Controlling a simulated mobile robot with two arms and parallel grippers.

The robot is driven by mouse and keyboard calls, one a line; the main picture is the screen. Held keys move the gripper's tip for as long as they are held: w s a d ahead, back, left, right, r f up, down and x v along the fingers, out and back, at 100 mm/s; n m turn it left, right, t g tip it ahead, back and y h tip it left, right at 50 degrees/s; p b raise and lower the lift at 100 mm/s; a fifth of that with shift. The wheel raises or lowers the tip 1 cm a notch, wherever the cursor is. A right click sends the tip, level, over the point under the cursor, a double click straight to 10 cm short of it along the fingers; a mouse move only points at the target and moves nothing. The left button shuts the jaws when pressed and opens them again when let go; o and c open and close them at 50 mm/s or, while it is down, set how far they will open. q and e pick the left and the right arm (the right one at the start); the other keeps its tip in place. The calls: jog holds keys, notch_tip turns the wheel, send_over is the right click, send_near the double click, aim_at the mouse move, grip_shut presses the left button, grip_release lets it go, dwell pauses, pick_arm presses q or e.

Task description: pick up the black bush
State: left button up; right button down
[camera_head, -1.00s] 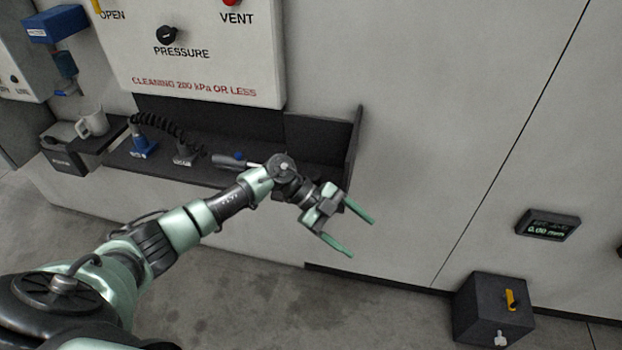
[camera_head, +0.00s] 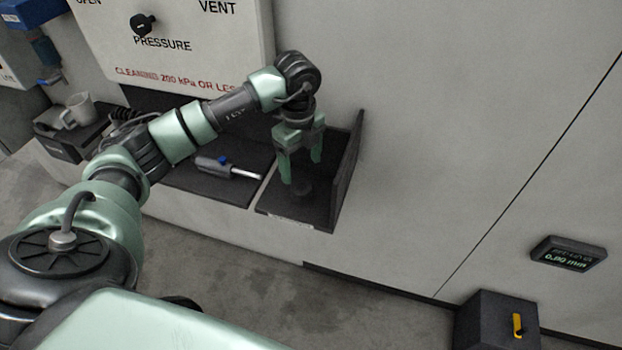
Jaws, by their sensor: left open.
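My left gripper (camera_head: 300,168) points down over the right compartment of the dark wall shelf (camera_head: 318,212). Its two green fingers are open, with a gap between them. A small dark round thing, which looks like the black bush (camera_head: 302,188), sits on the shelf floor just below the fingertips. It is dark on dark, so its outline is hard to make out. I cannot tell whether the fingers touch it. My right gripper is not in view.
A tool with a blue button and a silver tip (camera_head: 228,168) lies in the compartment to the left. A tall dark panel (camera_head: 347,170) closes the shelf's right end. The pressure panel (camera_head: 180,45) is on the wall behind.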

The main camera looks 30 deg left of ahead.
aim_at(301, 186)
pick_arm(q)
jog(key=shift+f, duration=0.5)
jog(key=shift+s+f+p, duration=0.2)
jog(key=shift+f+p, duration=0.3)
jog(key=shift+f, duration=0.15)
jog(key=shift+s+f+p, duration=0.2)
jog(key=shift+f+p, duration=0.25)
jog(key=shift+f, duration=0.15)
jog(key=f, duration=0.2)
jog(key=f+p, duration=0.1)
jog(key=shift+w+f, duration=0.25)
jog(key=shift+w, duration=0.05)
jog(key=shift+f, duration=0.2)
jog(key=c, duration=1.4)
jog(key=shift+r, duration=0.1)
grip_shut()
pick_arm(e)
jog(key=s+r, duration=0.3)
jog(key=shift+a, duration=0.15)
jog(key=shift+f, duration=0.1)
